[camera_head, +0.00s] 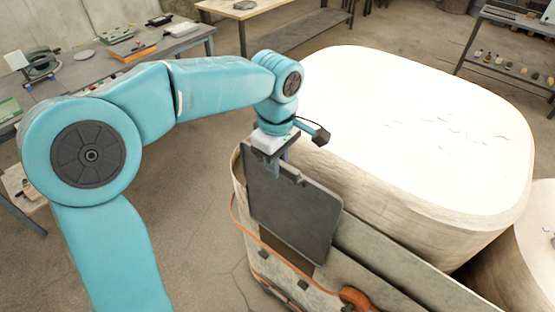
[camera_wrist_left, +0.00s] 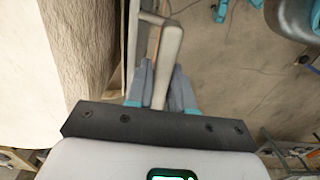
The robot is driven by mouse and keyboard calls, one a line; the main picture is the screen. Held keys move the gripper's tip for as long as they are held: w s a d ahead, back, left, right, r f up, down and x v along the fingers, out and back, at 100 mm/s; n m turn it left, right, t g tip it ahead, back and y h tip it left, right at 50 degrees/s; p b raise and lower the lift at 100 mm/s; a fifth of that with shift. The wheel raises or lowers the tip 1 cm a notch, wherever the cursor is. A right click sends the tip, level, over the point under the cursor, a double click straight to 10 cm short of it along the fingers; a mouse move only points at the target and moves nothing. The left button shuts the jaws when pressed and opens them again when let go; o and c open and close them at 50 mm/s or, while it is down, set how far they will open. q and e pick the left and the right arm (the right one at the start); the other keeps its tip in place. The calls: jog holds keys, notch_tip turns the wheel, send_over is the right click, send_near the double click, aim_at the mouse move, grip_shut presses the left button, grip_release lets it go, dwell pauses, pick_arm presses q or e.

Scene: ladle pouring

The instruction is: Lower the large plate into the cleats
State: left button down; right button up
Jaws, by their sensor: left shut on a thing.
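The large plate (camera_head: 295,207) is a dark grey, roughly square sheet with rounded corners. It hangs near upright, slightly tilted, along the near side panel. My left gripper (camera_head: 282,163) is at its top edge. In the left wrist view the gripper (camera_wrist_left: 160,75) is shut on a pale grey handle (camera_wrist_left: 168,52), one finger on each side. Small dark blocks (camera_head: 303,285) sit on the panel below the plate; they may be the cleats. The plate covers part of the panel, and whether its lower edge touches anything is unclear. My right gripper is not in view.
A large pale rounded block (camera_head: 420,130) stands right behind the panel (camera_head: 370,272). An orange cable (camera_head: 239,222) runs along the panel to an orange round part (camera_head: 354,298). A workbench (camera_head: 185,42) with tools is at the back left. The floor between is clear.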

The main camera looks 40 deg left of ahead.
pick_arm(q)
jog(key=shift+w, duration=0.2)
jog(key=shift+s+f+b, duration=0.15)
jog(key=shift+f+b, duration=0.2)
jog(key=shift+f, duration=0.25)
notch_tip(320, 180, down, 22)
jog(key=b, duration=1.7)
jog(key=shift+r, duration=0.15)
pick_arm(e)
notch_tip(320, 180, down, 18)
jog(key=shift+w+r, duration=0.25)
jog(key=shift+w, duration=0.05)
pick_arm(q)
jog(key=shift+f, duration=0.4)
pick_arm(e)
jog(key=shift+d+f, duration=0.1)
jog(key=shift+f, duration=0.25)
